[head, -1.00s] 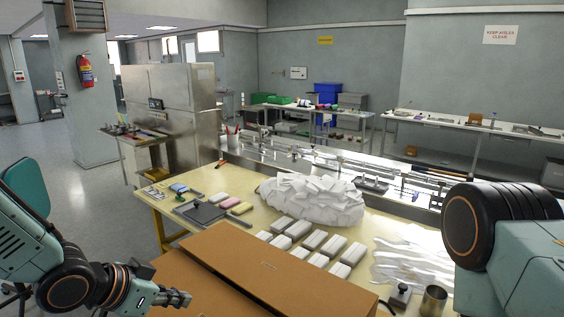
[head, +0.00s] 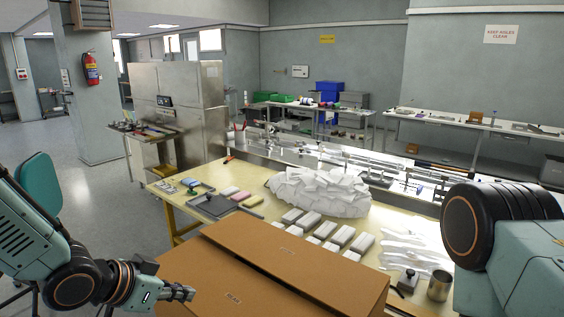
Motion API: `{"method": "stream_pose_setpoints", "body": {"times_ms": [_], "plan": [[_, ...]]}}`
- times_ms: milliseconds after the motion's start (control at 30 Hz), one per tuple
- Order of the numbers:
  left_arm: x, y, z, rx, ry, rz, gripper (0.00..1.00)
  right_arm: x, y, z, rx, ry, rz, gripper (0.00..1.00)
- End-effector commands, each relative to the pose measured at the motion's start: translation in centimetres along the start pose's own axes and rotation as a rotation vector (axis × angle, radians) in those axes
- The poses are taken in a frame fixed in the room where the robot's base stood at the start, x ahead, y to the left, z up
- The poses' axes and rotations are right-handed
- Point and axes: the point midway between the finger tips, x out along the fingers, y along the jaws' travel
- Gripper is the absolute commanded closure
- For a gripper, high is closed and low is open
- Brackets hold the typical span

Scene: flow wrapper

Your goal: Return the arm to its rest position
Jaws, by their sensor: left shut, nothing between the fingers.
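My left gripper (head: 180,292) is at the lower left of the head view, shut and empty. It points right, beside the left end of a brown cardboard box (head: 285,262), and I cannot tell whether it touches it. My left arm comes in from the left edge. My right arm shows only as a dark round joint and a teal link at the right edge. My right gripper is out of view.
A yellow table (head: 265,212) behind the box holds a heap of white wrappers (head: 318,192), several white packs (head: 323,229), a grey tray (head: 212,206) and a metal cup (head: 439,285). The flow wrapper line (head: 345,160) runs behind. Open floor (head: 95,205) lies at left.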

Motion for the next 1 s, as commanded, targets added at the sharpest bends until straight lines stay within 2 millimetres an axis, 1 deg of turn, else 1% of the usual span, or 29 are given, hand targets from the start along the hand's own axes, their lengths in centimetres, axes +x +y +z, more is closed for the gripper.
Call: {"method": "stream_pose_setpoints", "body": {"times_ms": [100,167,233,267,367,400,467,500,567,600,667,700,767,800,867,900,967,1000], "plan": [[0.0,0.1,-0.2,-0.07,0.023,-0.02,1.0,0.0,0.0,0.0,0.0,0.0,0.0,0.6],[0.2,0.2,0.0,-0.107,0.028,-0.032,1.0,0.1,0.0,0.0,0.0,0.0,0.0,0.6],[0.8,0.4,1.0,-0.153,0.025,-0.044,1.0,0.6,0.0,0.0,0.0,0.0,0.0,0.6],[1.2,0.5,1.7,-0.174,0.019,-0.049,1.0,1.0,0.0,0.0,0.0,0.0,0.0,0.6],[2.6,1.1,4.6,-0.25,-0.007,-0.071,1.0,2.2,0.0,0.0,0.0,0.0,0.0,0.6],[3.3,1.4,6.1,-0.282,-0.024,-0.082,1.0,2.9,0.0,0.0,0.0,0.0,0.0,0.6],[4.2,1.8,8.4,-0.328,-0.05,-0.098,1.0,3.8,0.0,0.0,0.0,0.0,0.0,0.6],[5.0,2.2,10.3,-0.359,-0.073,-0.11,1.0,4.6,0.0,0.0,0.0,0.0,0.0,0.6],[6.1,2.9,13.3,-0.404,-0.112,-0.13,1.0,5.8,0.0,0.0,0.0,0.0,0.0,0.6],[6.8,3.3,15.4,-0.434,-0.14,-0.146,1.0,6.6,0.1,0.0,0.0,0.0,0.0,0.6],[7.8,4.1,19.0,-0.478,-0.188,-0.17,1.0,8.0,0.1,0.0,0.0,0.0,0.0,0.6],[8.4,4.6,21.3,-0.502,-0.222,-0.185,1.0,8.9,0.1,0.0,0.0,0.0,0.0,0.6],[9.1,5.5,24.7,-0.537,-0.273,-0.21,1.0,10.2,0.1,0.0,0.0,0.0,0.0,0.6],[9.5,6.0,27.0,-0.556,-0.308,-0.225,1.0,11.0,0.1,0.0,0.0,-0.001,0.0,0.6],[10.0,7.0,30.4,-0.583,-0.362,-0.247,1.0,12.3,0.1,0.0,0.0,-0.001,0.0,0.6],[10.3,7.6,32.5,-0.597,-0.397,-0.261,1.0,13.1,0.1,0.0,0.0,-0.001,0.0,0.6],[10.6,8.7,35.7,-0.615,-0.453,-0.278,1.0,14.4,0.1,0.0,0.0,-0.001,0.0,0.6],[10.7,9.4,37.8,-0.625,-0.49,-0.288,1.0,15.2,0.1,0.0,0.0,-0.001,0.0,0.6]]}}
